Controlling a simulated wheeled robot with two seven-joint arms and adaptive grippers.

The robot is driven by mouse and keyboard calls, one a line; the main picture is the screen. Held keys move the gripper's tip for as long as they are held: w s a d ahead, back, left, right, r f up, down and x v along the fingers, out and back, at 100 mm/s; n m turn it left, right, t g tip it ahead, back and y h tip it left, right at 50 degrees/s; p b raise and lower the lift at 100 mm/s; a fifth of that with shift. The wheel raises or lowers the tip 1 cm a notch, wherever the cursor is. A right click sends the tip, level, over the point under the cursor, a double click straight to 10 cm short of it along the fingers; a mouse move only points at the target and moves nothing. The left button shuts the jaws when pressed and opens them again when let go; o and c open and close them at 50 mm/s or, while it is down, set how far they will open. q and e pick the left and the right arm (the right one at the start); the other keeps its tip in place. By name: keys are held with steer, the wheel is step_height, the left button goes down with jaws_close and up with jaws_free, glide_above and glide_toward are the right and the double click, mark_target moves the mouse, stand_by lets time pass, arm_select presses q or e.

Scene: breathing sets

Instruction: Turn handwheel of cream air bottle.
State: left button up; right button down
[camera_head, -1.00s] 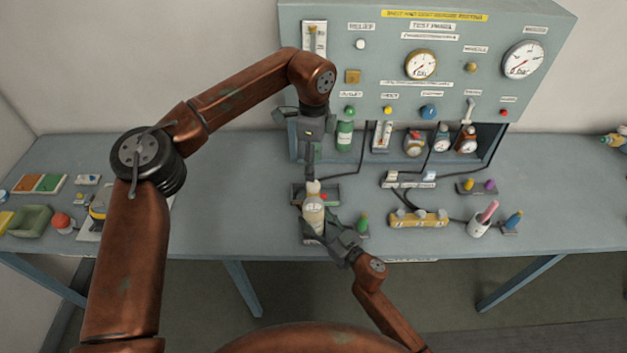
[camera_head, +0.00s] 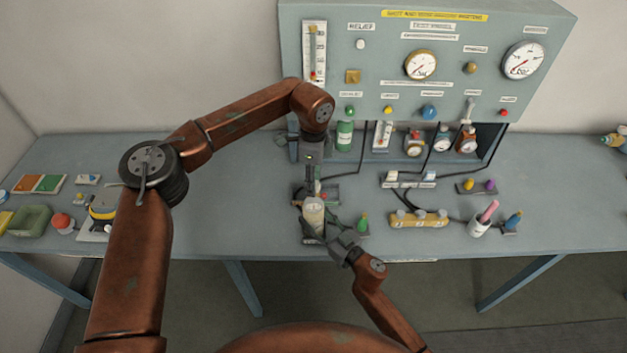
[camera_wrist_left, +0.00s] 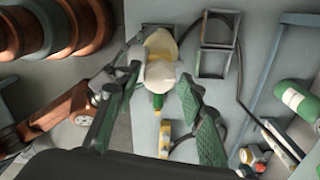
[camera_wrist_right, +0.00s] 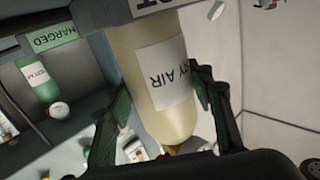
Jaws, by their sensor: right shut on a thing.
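The cream air bottle (camera_head: 314,214) stands on the bench in the head view, with a white label on its side. My right gripper (camera_head: 338,240) is shut around its body; the right wrist view shows the fingers on both sides of the labelled bottle (camera_wrist_right: 150,75). My left gripper (camera_head: 312,192) points down from above at the bottle's top. In the left wrist view its green-padded fingers (camera_wrist_left: 155,115) are apart, with the pale handwheel and bottle top (camera_wrist_left: 160,70) between and beyond them. I cannot tell whether they touch it. In the head view the left gripper mostly hides the handwheel.
The test panel (camera_head: 425,65) with gauges stands behind, with bottles in its recess. A yellow manifold (camera_head: 418,220) is farther right. The bench at left centre is clear.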

arm_select(q)
steer(key=c, duration=0.8)
steer(key=shift+m, duration=0.3)
